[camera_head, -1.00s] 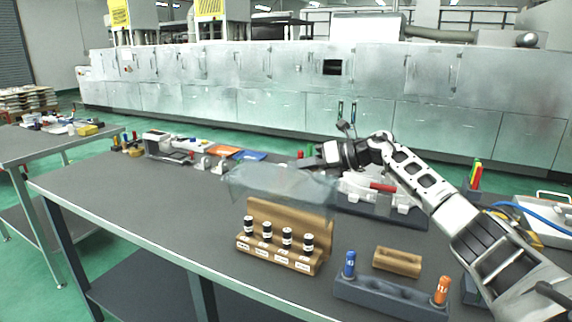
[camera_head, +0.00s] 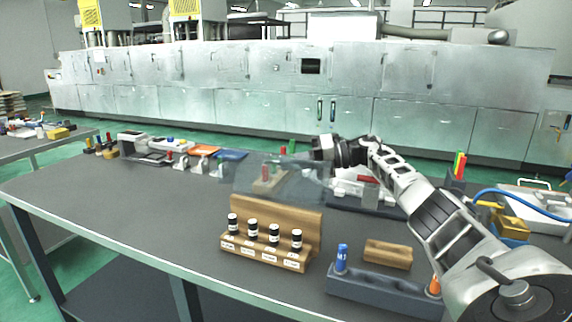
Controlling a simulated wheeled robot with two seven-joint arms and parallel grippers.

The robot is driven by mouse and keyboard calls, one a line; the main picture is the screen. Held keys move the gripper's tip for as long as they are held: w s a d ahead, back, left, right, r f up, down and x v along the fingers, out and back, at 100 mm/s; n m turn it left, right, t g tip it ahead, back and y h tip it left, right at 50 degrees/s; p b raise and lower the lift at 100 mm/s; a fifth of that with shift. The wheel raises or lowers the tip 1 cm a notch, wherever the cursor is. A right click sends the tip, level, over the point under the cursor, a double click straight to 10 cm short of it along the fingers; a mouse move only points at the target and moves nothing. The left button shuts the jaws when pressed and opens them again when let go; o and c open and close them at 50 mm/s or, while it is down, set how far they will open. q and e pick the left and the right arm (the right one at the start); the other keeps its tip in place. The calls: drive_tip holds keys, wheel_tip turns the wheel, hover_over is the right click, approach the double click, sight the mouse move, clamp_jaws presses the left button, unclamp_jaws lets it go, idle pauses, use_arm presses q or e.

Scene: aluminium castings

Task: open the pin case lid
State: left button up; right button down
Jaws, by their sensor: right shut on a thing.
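The pin case (camera_head: 263,254) is a light wooden block with a raised back panel and white labels along its front. Several black pins with white bands (camera_head: 274,235) stand upright in it. Its clear, see-through lid (camera_head: 250,181) is raised above and behind the back panel. My right gripper (camera_head: 318,159) is at the lid's upper right edge, shut on the lid; its fingertips are small and partly hidden. My left gripper is not in view.
A dark grey block (camera_head: 385,296) with a blue pin (camera_head: 342,258) and an orange pin stands at the front right. A small wooden block (camera_head: 388,254) lies behind it. Fixtures and a white tray stand behind my right arm. The table's left part (camera_head: 120,210) is bare.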

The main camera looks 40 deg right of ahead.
drive_tip(key=c, duration=1.5)
unclamp_jaws()
drive_tip(key=b+v, duration=0.2)
drive_tip(key=v, duration=1)
drive_tip(key=shift+a+r, duration=0.1)
